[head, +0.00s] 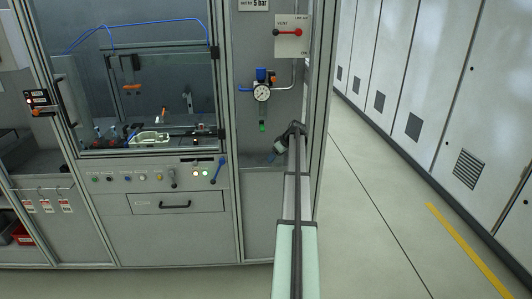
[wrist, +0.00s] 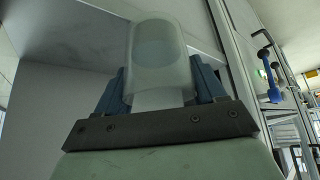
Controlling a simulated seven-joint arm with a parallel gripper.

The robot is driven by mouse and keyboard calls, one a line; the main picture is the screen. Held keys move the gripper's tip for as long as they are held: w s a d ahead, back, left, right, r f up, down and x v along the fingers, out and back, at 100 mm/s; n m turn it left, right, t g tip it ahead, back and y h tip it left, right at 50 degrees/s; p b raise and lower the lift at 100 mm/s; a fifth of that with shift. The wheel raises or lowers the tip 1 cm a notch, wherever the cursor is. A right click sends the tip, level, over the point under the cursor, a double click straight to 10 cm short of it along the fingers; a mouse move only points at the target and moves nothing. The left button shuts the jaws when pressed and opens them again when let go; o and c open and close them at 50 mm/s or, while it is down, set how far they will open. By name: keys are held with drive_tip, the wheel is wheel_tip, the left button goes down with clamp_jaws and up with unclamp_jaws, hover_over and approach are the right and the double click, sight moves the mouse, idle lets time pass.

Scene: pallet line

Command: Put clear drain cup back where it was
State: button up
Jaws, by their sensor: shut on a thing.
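The clear drain cup (wrist: 158,50) is a translucent, whitish cup in the wrist view. My gripper (wrist: 160,88) is shut on it, with one blue finger on each side. In the head view my gripper (head: 275,151) is at the end of my arm, in front of the grey panel below the pressure gauge (head: 262,93). The cup is too small there to make out clearly. A regulator unit with a blue knob (head: 261,75) sits above the gauge, and a small green fitting (head: 263,126) shows below it.
A lever valve (head: 291,31) on a white plate is above right of the gauge. An upright metal frame post (head: 330,100) stands close to the right of my arm. A glazed work cell (head: 140,90) with a control panel is on the left. The floor to the right is clear.

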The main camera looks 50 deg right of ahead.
drive_tip(key=s, duration=0.7)
wheel_tip(320, 180, up, 3)
hover_over(280, 167)
drive_tip(key=shift+w+d+r+n, duration=0.2)
drive_tip(key=shift+w+d+n, duration=0.05)
drive_tip(key=shift+w+n, duration=0.05)
drive_tip(key=w+d+r+m+g+h, duration=0.25)
drive_tip(key=d+r+m+h, duration=0.25)
drive_tip(key=d+m, duration=0.5)
drive_tip(key=shift+n+t, duration=0.3)
drive_tip(key=shift+t, duration=0.05)
drive_tip(key=shift+w+d+f, duration=0.1)
drive_tip(key=shift+d+f, duration=0.1)
drive_tip(key=shift+f, duration=1.4)
drive_tip(key=shift+w+d+f, duration=0.15)
drive_tip(key=shift+f, duration=1.45)
drive_tip(key=shift+w+d+f, duration=0.1)
drive_tip(key=shift+d+f, duration=0.1)
drive_tip(key=shift+f, duration=1.4)
drive_tip(key=shift+f, duration=0.1)
